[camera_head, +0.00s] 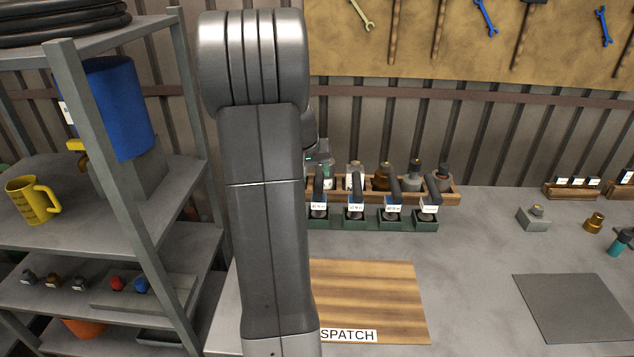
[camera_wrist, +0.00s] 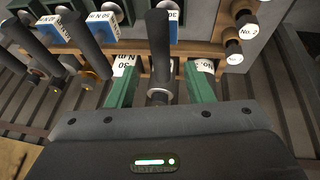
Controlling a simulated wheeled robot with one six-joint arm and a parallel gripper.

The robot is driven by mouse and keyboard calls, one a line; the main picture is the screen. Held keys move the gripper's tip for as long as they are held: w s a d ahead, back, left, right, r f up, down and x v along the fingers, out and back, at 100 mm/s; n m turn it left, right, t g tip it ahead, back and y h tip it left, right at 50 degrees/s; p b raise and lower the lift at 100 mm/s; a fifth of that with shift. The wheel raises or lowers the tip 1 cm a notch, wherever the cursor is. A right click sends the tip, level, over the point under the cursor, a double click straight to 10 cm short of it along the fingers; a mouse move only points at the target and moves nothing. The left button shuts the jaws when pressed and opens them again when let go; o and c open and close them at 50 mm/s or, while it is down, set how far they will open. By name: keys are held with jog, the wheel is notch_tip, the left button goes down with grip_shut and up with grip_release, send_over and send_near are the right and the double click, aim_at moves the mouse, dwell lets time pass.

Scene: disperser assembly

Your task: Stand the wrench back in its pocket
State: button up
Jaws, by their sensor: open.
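In the wrist view my gripper (camera_wrist: 161,88) is open, with a green finger on each side of a dark-handled wrench (camera_wrist: 159,48). The wrench has a metal collar at its near end, and gaps show between it and both fingers. In the head view several dark-handled wrenches (camera_head: 394,187) with white labels lean in a row of green pockets (camera_head: 390,224). My arm hides the left end of this row and most of my gripper. I cannot tell how deeply the wrench between my fingers sits in a pocket.
A wooden rack (camera_head: 452,199) with bottle-like tools stands close behind the pockets. Other wrench handles (camera_wrist: 80,38) stand near my gripper. A striped wooden board (camera_head: 380,300) and a dark mat (camera_head: 572,308) lie on the bench. The grey bench between them is clear. A shelf (camera_head: 185,185) stands at left.

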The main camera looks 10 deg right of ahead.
aim_at(319, 182)
jog(key=shift+v, duration=2.25)
jog(key=shift+f, duration=0.1)
jog(key=x, duration=1.2)
jog(key=shift+f+p, duration=0.25)
jog(key=shift+p, duration=0.05)
jog(key=shift+w+r, duration=0.1)
jog(key=shift+r, duration=1.1)
